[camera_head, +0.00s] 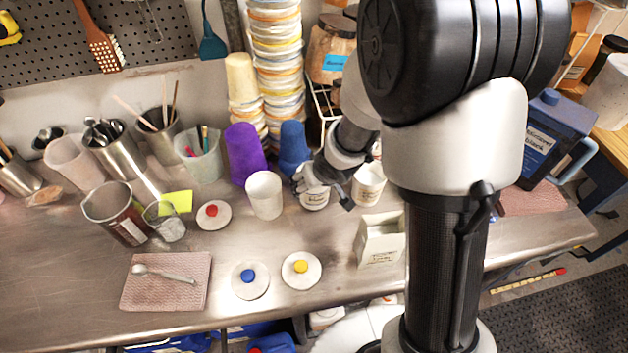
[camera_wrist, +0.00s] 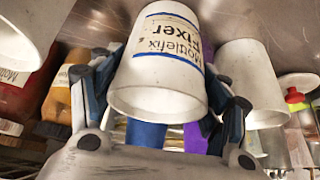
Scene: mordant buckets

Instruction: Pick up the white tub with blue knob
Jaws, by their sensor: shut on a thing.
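My gripper (camera_head: 322,186) is shut on a white tub (camera_head: 314,201) at the back middle of the steel bench. In the wrist view, the fingers (camera_wrist: 158,105) lie on both sides of this tub (camera_wrist: 165,85), which has blue bands and black lettering reading "Mottlefix Fixer". No knob shows on it. A round white lid with a blue knob (camera_head: 248,277) lies apart on the bench, nearer the front. From these frames I cannot tell whether the held tub touches the bench.
White tubs stand left (camera_head: 265,196) and right (camera_head: 369,184) of my gripper. Purple (camera_head: 245,150) and blue (camera_head: 293,145) cups stand behind. Lids with yellow (camera_head: 301,268) and red (camera_head: 212,214) knobs lie on the bench. A pale carton (camera_head: 380,240) stands front right.

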